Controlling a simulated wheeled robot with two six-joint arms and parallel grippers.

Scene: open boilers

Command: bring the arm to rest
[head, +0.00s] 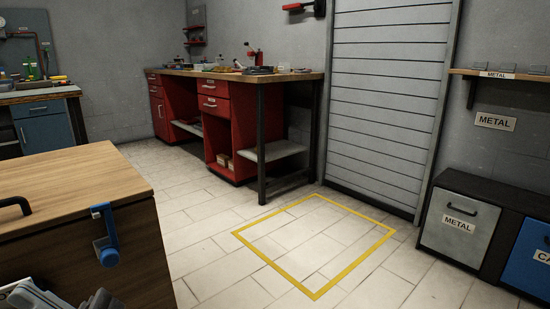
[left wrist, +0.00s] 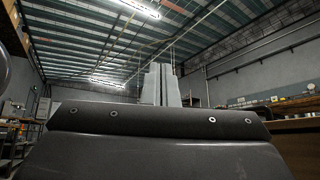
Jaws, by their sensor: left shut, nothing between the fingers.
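My left gripper (left wrist: 165,84) shows in the left wrist view with its two grey fingers pointing up, together and empty. Behind them the view looks up at the ceiling. In the head view part of my left arm and gripper (head: 38,297) shows at the bottom left corner, cut off by the frame edge, low in front of a wooden box. My right gripper is in neither view.
The wooden box (head: 70,180) with a black handle and a blue latch (head: 106,238) stands at the left. A red workbench (head: 235,125) stands at the back. A yellow floor square (head: 318,292) lies clear. Metal bins (head: 455,220) stand at the right.

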